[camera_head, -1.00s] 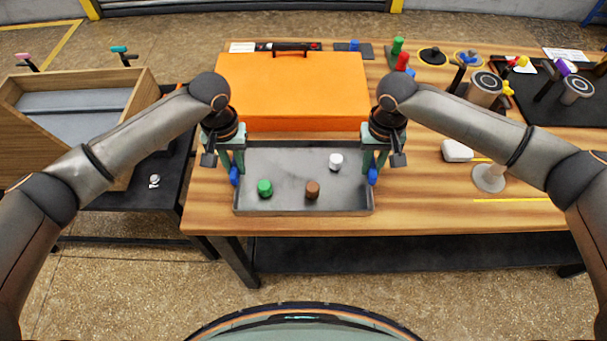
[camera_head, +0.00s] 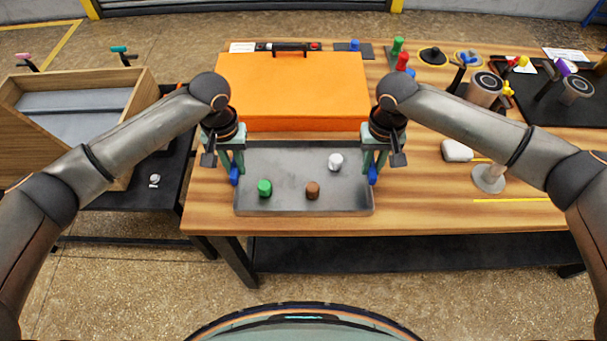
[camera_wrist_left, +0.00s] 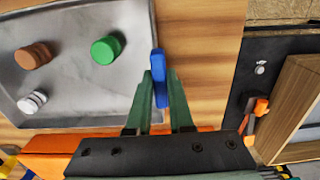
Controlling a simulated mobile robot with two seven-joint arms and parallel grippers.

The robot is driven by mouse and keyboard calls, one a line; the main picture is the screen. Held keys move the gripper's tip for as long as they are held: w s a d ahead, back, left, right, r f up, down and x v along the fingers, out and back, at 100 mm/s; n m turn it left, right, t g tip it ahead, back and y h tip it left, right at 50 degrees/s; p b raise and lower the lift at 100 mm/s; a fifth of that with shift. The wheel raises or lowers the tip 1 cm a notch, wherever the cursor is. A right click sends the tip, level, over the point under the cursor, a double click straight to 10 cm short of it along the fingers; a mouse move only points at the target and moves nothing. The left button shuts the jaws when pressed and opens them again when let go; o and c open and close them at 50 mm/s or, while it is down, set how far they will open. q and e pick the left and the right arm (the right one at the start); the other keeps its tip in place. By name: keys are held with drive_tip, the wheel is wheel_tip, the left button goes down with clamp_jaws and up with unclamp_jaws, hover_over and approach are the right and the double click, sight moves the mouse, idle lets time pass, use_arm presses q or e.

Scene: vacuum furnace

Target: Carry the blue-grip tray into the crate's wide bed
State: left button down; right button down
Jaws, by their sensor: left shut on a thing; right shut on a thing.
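The metal tray (camera_head: 290,205) lies at the front of the wooden table, with a blue grip at each short side. A green piece (camera_head: 264,188), a brown piece (camera_head: 312,191) and a white piece (camera_head: 335,162) stand in it. My left gripper (camera_head: 233,172) is shut on the left blue grip (camera_head: 235,177); this grip also shows between the fingers in the left wrist view (camera_wrist_left: 159,78). My right gripper (camera_head: 374,170) is shut on the right blue grip (camera_head: 372,177). The wooden crate (camera_head: 146,100) stands at the left with a grey inner floor (camera_head: 75,102).
An orange box (camera_head: 290,90) stands right behind the tray. The crate is on a lower black table (camera_head: 150,205), with a gap before the wooden table (camera_head: 420,210). Knobs, a white block (camera_head: 457,151) and a round stand (camera_head: 488,178) are at the right.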

use_arm(q)
drive_tip(key=shift+r, duration=0.2)
use_arm(e)
drive_tip(key=shift+r, duration=0.2)
